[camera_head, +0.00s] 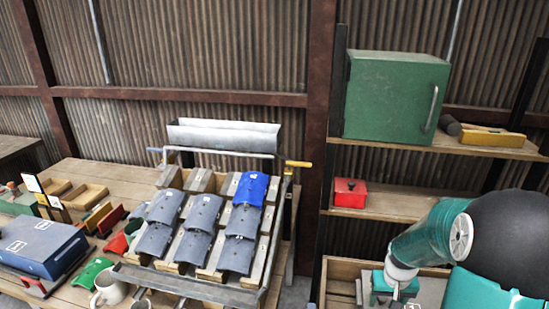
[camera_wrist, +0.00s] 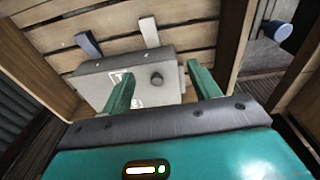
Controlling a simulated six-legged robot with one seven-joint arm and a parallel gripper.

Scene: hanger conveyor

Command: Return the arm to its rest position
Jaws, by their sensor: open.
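My arm comes in from the lower right in the head view and reaches down over a wooden crate (camera_head: 343,270). In the wrist view, my gripper (camera_wrist: 162,86) shows two green fingers set wide apart, with nothing held between them. I cannot tell how far the fingertips are from the box. The fingertips are hard to make out in the head view.
A shelf (camera_head: 385,203) stands behind the crate, with a red box (camera_head: 350,193) and a green cabinet (camera_head: 392,98). To the left, a sloped rack (camera_head: 190,290) holds several grey tiles and a blue tile (camera_head: 251,189). A cluttered wooden table (camera_head: 112,178) lies farther left.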

